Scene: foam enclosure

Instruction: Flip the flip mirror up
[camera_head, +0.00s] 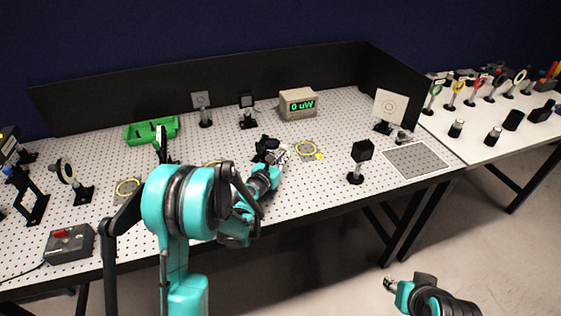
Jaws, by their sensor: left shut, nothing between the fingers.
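My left gripper (282,154) is at the middle of the white perforated board (330,117); its arm comes in from the left. It is shut with nothing between the fingers. A small black mount (264,144), which looks like the flip mirror, stands right beside the fingertips. The gripper partly covers it, so I cannot tell whether its mirror is up or down, or whether the fingers touch it. My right gripper (391,283) is low at the bottom right, off the bench. It is too small to tell whether it is open.
A power meter (298,104) reading 0 uW stands behind the gripper. A grey control box (69,244) sits front left. A side table (480,146) holds several optics.

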